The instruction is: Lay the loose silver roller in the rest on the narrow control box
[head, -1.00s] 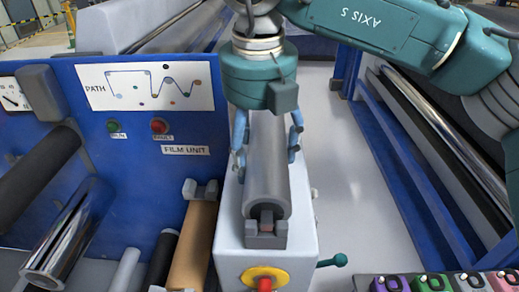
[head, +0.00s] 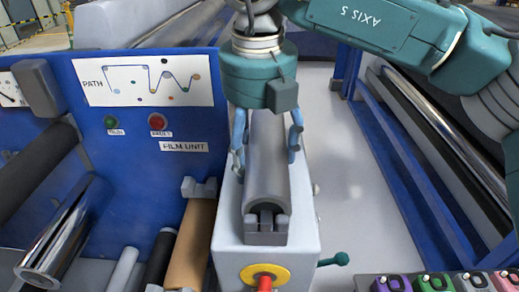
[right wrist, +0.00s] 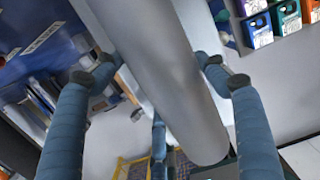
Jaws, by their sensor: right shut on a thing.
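The silver roller (head: 264,185) lies lengthwise above the narrow control box (head: 300,262). Its near hollow end is at the grey rest (head: 265,237), whose prongs stand in front of the tube's opening. It appears low in the rest; the far end is hidden by my gripper. My right gripper (head: 266,158) is shut on the roller, with blue fingers on both sides. In the right wrist view, the roller (right wrist: 160,60) runs between the fingers of this gripper (right wrist: 158,74). My left gripper is not in view.
The blue film unit panel (head: 150,170) stands to the left, with a tan roller (head: 192,240), a black roller and a chrome roller (head: 58,240). A red knob (head: 265,283) and a green-handled lever (head: 335,260) project from the box. Coloured bins (head: 435,284) are at lower right.

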